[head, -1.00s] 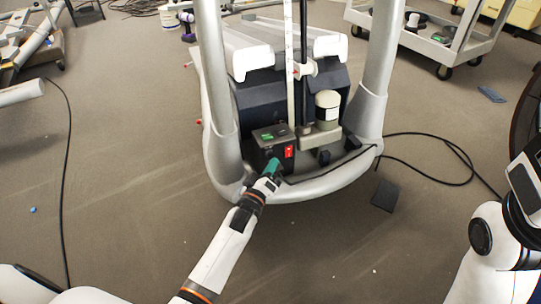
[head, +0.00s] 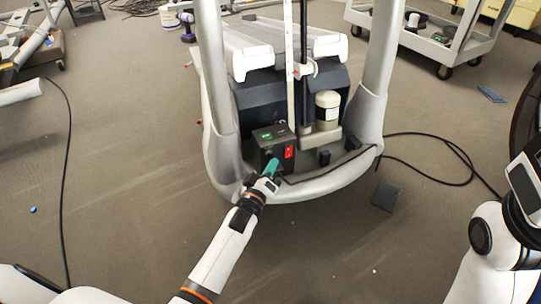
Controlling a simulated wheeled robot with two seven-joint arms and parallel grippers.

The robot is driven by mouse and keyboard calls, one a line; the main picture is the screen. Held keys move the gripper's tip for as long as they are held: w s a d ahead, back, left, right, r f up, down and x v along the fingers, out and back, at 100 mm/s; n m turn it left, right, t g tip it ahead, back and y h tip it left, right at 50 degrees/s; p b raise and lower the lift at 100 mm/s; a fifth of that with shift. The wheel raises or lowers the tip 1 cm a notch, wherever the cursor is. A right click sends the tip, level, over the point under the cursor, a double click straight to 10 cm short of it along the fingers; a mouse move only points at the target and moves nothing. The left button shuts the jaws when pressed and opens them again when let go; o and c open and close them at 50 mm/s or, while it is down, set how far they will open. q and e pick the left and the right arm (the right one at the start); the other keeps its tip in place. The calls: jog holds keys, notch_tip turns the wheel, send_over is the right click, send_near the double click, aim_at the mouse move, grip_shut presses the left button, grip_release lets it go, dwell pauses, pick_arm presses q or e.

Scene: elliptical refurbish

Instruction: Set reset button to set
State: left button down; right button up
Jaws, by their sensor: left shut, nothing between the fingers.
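The elliptical machine stands in the middle, with a dark control box (head: 268,143) low at its front base. A separate reset button cannot be made out; the gripper covers part of the box's front. My left gripper (head: 272,167), with teal fingers, is shut and empty. Its tips are at the box's front, just left of and below the red switch; I cannot tell whether they touch. My right arm shows at the right edge, but its gripper is out of view.
The machine's silver curved frame (head: 310,190) surrounds the box below and at both sides. A white bottle (head: 327,106) stands right of the box. A black cable (head: 440,140) and a dark plate (head: 385,196) lie on the floor at right. A grey cart (head: 440,45) stands behind.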

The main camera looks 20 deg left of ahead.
dwell(0.4)
pick_arm(q)
jog(key=shift+w+a, duration=0.2)
jog(key=shift+w, duration=0.1)
jog(key=shift+w+a, duration=0.35)
dwell(0.7)
jog(key=shift+s+d, duration=0.1)
dwell(0.3)
